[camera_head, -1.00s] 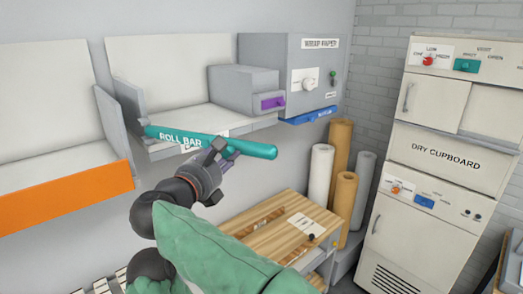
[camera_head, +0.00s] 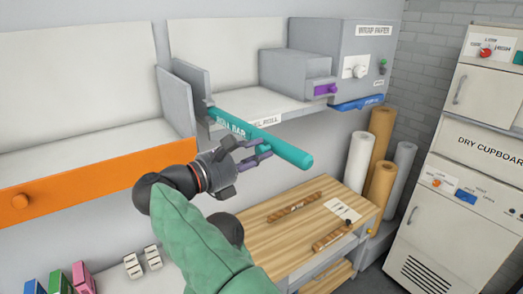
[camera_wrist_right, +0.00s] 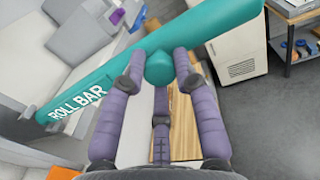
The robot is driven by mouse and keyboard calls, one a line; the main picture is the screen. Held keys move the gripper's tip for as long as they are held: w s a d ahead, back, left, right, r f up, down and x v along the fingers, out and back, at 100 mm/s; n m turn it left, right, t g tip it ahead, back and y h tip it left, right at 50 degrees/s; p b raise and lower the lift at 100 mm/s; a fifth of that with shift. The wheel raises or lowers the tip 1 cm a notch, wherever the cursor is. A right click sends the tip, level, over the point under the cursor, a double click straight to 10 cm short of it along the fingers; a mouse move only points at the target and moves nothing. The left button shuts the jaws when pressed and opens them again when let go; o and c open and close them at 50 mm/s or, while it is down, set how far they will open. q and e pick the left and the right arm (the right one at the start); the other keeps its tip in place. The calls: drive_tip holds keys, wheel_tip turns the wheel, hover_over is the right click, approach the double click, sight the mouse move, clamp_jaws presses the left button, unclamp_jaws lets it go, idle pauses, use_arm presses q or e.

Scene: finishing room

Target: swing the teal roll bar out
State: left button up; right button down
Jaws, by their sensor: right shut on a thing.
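The teal roll bar (camera_head: 284,146) is hinged at its left end by the grey bracket under the wrap shelf. It sticks out at an angle from the shelf front, its free end toward the room. My right gripper (camera_head: 262,152) is at the bar's outer half, its fingers shut on the bar's round knob. In the right wrist view the roll bar (camera_wrist_right: 215,32) crosses the picture with its white lettering, and the round teal knob (camera_wrist_right: 160,68) sits between the purple fingers. My left gripper is not in view.
A grey wrap paper machine (camera_head: 345,50) with a purple-handled drawer stands on the shelf. An orange-fronted shelf (camera_head: 90,180) is at left. A wooden table (camera_head: 290,225) stands below, with paper rolls (camera_head: 380,185) behind it. A dry cupboard (camera_head: 465,190) is at right.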

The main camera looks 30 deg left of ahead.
drive_tip(key=shift+f, duration=0.1)
drive_tip(key=c, duration=0.9)
unclamp_jaws()
drive_tip(key=shift+c, duration=0.2)
drive_tip(key=shift+s+a, duration=0.1)
drive_tip(key=v, duration=1.2)
